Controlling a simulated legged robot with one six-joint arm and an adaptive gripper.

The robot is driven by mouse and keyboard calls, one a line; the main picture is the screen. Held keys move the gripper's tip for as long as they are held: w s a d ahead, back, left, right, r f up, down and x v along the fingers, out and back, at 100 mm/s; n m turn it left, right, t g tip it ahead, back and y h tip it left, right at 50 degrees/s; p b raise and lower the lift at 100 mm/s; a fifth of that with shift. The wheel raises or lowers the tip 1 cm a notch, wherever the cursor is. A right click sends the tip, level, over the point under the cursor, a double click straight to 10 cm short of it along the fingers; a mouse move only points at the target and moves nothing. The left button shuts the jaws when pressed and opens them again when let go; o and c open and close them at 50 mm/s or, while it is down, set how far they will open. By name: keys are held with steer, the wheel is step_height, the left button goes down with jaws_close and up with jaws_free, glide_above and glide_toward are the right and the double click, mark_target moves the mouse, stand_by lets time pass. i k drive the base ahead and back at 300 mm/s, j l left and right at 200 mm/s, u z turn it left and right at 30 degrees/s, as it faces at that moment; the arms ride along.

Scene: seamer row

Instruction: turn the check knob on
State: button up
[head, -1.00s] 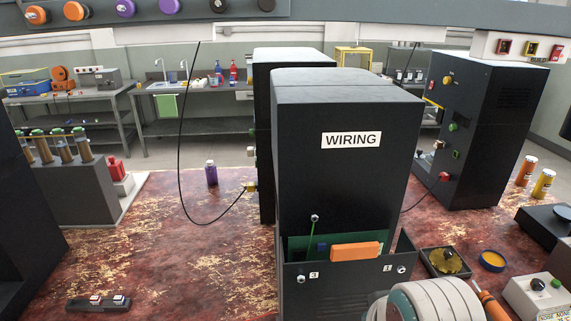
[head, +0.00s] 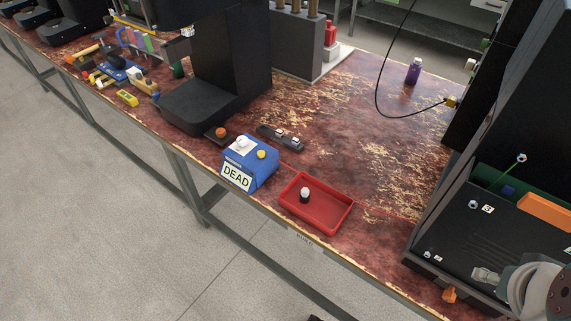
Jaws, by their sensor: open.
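No knob in the head view carries a readable check label, so I cannot tell for certain which one it is. A blue box (head: 250,165) marked DEAD stands near the bench's front edge. It has a white knob (head: 242,143) and a yellow button (head: 262,154) on top. An orange knob (head: 220,132) sits on a small dark base behind the box. Part of my own arm shows at the lower right corner; my gripper is not visible.
A red tray (head: 333,221) holding a small black-and-white piece (head: 305,195) lies right of the box. A dark double-switch block (head: 281,137) lies behind. A black machine (head: 224,80) stands at back left, and a black cabinet (head: 475,235) at right. The bench between is mostly clear.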

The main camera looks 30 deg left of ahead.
mark_target(241, 141)
steer(key=k+j+u, duration=0.15)
steer(key=u, duration=0.3)
steer(key=k+j+u, duration=0.1)
steer(key=j+u, duration=0.2)
steer(key=u, duration=0.15)
steer(key=j+u, duration=0.3)
steer(key=u, duration=0.15)
steer(key=k, duration=0.05)
